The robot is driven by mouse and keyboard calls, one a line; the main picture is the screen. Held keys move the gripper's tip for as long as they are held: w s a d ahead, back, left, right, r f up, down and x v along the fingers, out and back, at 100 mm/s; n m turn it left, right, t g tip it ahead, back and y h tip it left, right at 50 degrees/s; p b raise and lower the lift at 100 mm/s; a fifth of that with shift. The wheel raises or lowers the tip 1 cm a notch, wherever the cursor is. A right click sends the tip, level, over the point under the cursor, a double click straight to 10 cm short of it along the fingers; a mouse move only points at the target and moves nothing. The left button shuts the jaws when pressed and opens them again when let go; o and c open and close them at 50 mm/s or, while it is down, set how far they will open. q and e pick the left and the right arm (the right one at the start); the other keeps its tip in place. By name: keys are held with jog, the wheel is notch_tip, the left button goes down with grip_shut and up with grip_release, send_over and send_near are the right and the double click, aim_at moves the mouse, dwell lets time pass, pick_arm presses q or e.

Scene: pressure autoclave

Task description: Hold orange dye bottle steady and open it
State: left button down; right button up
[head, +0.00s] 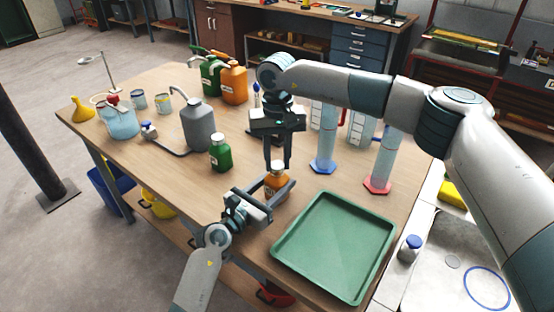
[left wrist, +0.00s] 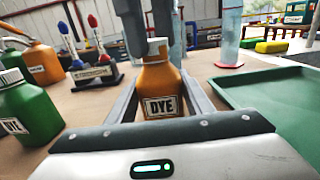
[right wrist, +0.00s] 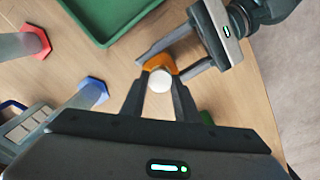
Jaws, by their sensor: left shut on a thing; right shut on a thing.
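The orange dye bottle (head: 276,183) stands upright on the wooden table, left of the green tray. In the left wrist view the bottle (left wrist: 160,92) shows its DYE label and white cap (left wrist: 156,46). My left gripper (head: 281,190) is shut on the bottle's body from the front, one finger on each side. My right gripper (head: 277,166) comes from above, pointing down, with its fingers on either side of the white cap, which also shows in the right wrist view (right wrist: 161,80). It is shut on the cap. The cap appears to sit on the bottle's neck.
A green dye bottle (head: 221,152) stands left of the orange one. The green tray (head: 336,245) lies close on the right. Blue-based (head: 324,164) and red-based (head: 378,184) cylinders stand behind the tray. A grey jug (head: 196,126) stands farther left.

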aim_at(277, 164)
jog(key=shift+r, duration=0.4)
dwell(0.5)
jog(key=shift+r, duration=0.65)
jog(key=shift+r, duration=0.1)
jog(key=shift+r, duration=1.95)
pick_arm(q)
jog(key=c, duration=0.8)
grip_release()
jog(key=shift+s+a, duration=0.1)
jog(key=b+v, duration=0.1)
jog(key=v, duration=1)
jog(key=shift+s+a, duration=0.25)
jog(key=shift+a, duration=0.05)
pick_arm(e)
jog(key=shift+f, duration=0.75)
